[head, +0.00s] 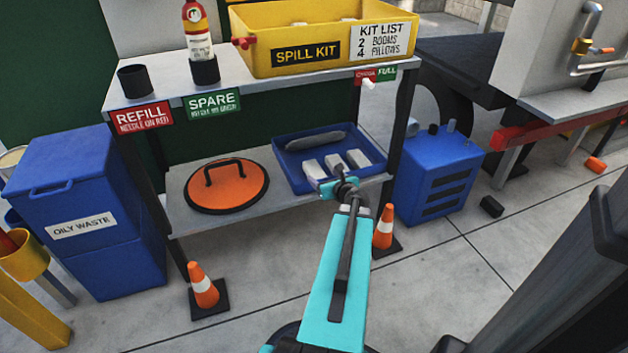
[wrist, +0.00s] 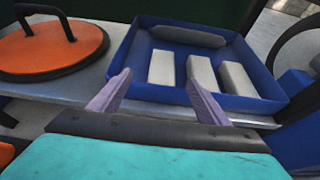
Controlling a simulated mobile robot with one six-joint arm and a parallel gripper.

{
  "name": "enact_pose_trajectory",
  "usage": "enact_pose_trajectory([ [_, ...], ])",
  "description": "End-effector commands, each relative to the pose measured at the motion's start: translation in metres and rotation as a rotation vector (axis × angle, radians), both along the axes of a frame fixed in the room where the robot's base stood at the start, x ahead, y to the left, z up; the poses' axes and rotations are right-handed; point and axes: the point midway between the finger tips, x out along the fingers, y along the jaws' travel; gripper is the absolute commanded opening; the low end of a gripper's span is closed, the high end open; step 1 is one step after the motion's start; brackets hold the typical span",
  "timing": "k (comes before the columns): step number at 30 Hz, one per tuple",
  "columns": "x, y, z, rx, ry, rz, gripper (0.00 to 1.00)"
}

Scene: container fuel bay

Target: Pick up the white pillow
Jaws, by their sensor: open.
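Three white pillows lie side by side in a blue tray on the lower shelf: a left one (head: 314,169), a middle one (head: 335,163) and a right one (head: 359,159). In the wrist view they are the left pillow (wrist: 162,68), the middle pillow (wrist: 202,73) and the right pillow (wrist: 238,79). A grey boom (wrist: 188,36) lies behind them in the tray (wrist: 133,47). My gripper (wrist: 158,92) is open and empty, with its fingers at the tray's front edge, before the pillows. In the head view my wrist hides part of the tray's front.
An orange lid (head: 226,186) with a black handle lies left of the tray on the shelf (head: 187,215). The upper shelf holds a yellow spill kit bin (head: 259,60) above the tray. Traffic cones (head: 203,286) (head: 384,228) stand by the front legs. A blue box (head: 440,175) stands right.

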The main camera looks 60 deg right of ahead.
Motion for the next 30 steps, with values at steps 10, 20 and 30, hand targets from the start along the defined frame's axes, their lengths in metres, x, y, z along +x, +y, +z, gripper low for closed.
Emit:
enact_pose_trajectory([
  [10, -0.003, -0.002, 0.0, -0.001, -0.001, -0.006, 0.7],
  [20, 0.009, -0.011, -0.007, -0.002, 0.0, -0.004, 0.7],
  [30, 0.035, -0.031, -0.021, -0.002, -0.001, -0.004, 0.7],
])
